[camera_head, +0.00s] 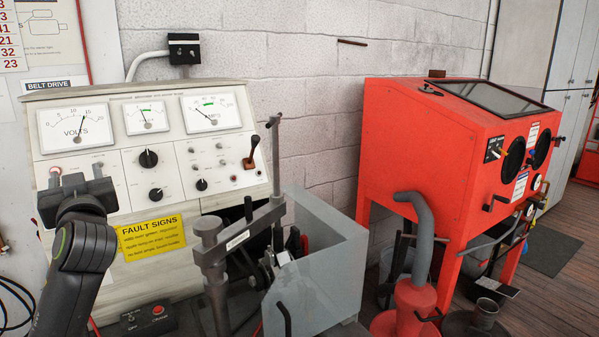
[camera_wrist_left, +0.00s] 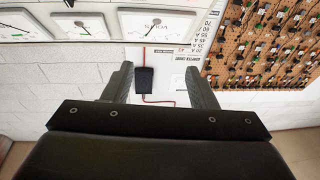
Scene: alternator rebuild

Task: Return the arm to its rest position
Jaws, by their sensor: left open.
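My left gripper (camera_head: 76,190) is at the left of the head view, raised in front of the meter panel's lower left, with my dark arm below it. In the left wrist view its two fingers (camera_wrist_left: 159,88) stand wide apart with nothing between them. Beyond them that view shows a pale wall with a small black device (camera_wrist_left: 146,82) and a red cable. I see no object held. My right gripper is in neither view.
A test bench panel (camera_head: 105,118) with dials stands behind my left arm. A clamp stand (camera_head: 212,255) and a clear guard box (camera_head: 325,270) are right of it. A red blasting cabinet (camera_head: 420,150) stands farther right. A pegboard (camera_wrist_left: 265,45) shows in the wrist view.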

